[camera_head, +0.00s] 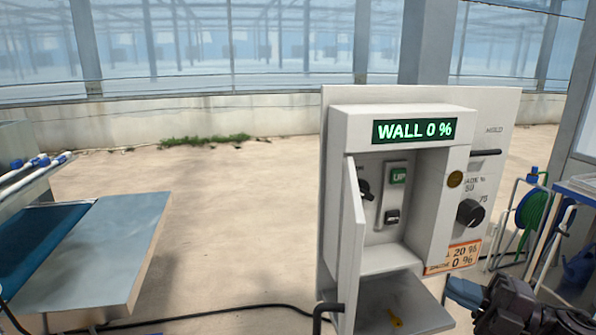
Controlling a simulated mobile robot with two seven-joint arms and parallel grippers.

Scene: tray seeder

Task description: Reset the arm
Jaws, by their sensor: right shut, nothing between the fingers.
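My right gripper (508,304) is a dark shape at the bottom right edge, partly cut off by the frame. It is shut and holds nothing. It is in front of and to the lower right of a white control box (340,130), apart from it as far as I can see. My left gripper and arm are out of view.
The box has a lit "WALL 0 %" display (413,131), an open door (350,245), an "UP" switch (398,176) and a black knob (470,213). A metal table (110,245) stands left; floor between is clear except a cable.

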